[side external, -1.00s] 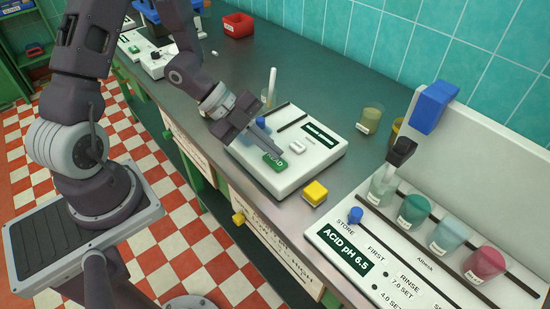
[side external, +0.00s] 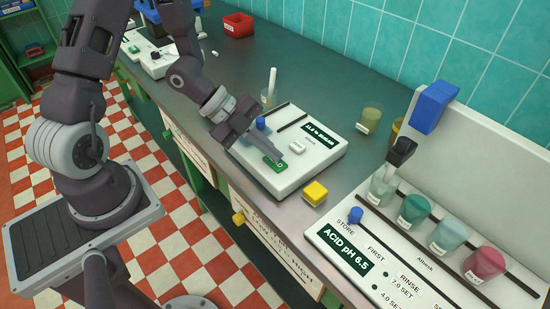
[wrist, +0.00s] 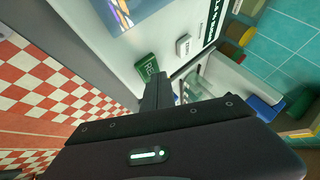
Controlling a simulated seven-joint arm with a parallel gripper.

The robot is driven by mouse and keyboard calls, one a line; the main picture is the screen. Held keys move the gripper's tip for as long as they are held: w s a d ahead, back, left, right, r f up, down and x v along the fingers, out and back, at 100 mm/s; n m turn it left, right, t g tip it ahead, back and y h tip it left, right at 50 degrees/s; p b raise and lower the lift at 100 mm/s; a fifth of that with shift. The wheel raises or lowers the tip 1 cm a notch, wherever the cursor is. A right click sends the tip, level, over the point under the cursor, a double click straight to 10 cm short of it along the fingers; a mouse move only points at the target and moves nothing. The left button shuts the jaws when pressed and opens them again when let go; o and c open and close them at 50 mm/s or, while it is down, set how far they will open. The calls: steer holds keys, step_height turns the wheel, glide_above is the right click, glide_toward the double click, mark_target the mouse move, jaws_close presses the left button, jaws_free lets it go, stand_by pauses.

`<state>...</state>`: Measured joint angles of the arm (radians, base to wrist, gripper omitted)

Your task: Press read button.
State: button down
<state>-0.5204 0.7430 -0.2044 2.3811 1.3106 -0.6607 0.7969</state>
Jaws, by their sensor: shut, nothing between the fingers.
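The green read button (side external: 273,164) is on the sloping top of a white instrument (side external: 320,160) on the counter. My gripper (side external: 277,151) is shut and empty, its fingers pointing down at the button and covering part of its lettering in the side view. I cannot tell whether the tips touch it. In the wrist view the green button (wrist: 147,68) shows just beyond the shut fingers (wrist: 158,82). The instrument's dark display (side external: 319,131) shows white text that seems to end in "SUGAR". A white button (side external: 297,147) sits beside the green one.
A yellow block (side external: 315,193) lies in front of the instrument. A pH station with several coloured cups (side external: 411,209) stands at right.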

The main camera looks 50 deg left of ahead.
mark_target(270, 160)
steer(key=shift+r, duration=0.85)
steer(key=shift+r, duration=2.55)
